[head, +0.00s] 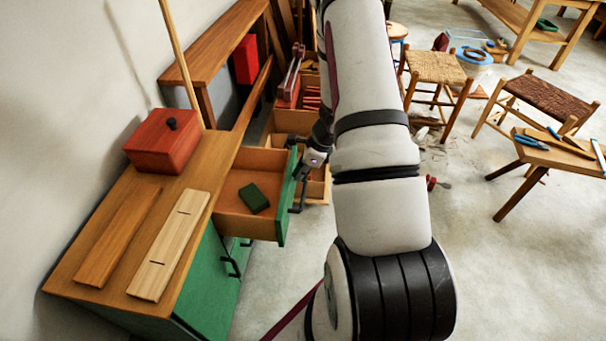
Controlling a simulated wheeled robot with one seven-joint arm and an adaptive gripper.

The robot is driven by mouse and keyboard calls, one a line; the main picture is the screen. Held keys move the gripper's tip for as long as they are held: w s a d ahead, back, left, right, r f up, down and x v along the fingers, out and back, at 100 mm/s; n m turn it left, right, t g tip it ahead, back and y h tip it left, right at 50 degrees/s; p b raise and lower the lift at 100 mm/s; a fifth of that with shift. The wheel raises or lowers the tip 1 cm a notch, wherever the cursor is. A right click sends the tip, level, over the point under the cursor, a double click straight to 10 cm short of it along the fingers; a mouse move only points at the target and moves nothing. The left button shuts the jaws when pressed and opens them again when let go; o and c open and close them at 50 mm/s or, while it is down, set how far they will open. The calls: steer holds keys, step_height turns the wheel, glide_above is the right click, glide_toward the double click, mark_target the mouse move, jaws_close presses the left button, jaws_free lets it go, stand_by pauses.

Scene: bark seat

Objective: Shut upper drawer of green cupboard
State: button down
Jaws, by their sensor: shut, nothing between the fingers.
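The green cupboard (205,285) stands at the left with a wooden top. Its upper drawer (236,222) is pulled out, with a green front (288,205) and a dark handle (299,196). A dark green block (253,198) lies inside the drawer. My gripper (303,172) is shut and empty, at the outer side of the drawer front near its far end and the handle. I cannot tell whether it touches the front. My arm hides part of the room behind it.
A red box (162,141) and two wooden boards (168,246) lie on the cupboard top. Other open drawers with tools (300,98) stand beyond. Stools (437,68) and a low table (560,153) are at the right. Floor between is mostly clear.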

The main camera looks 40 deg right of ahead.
steer(key=w+a, duration=0.9)
steer(key=w, duration=0.3)
steer(key=shift+w+a+p, duration=0.25)
steer(key=shift+a+p, duration=0.05)
steer(key=shift+a, duration=0.1)
steer(key=shift+d, duration=0.1)
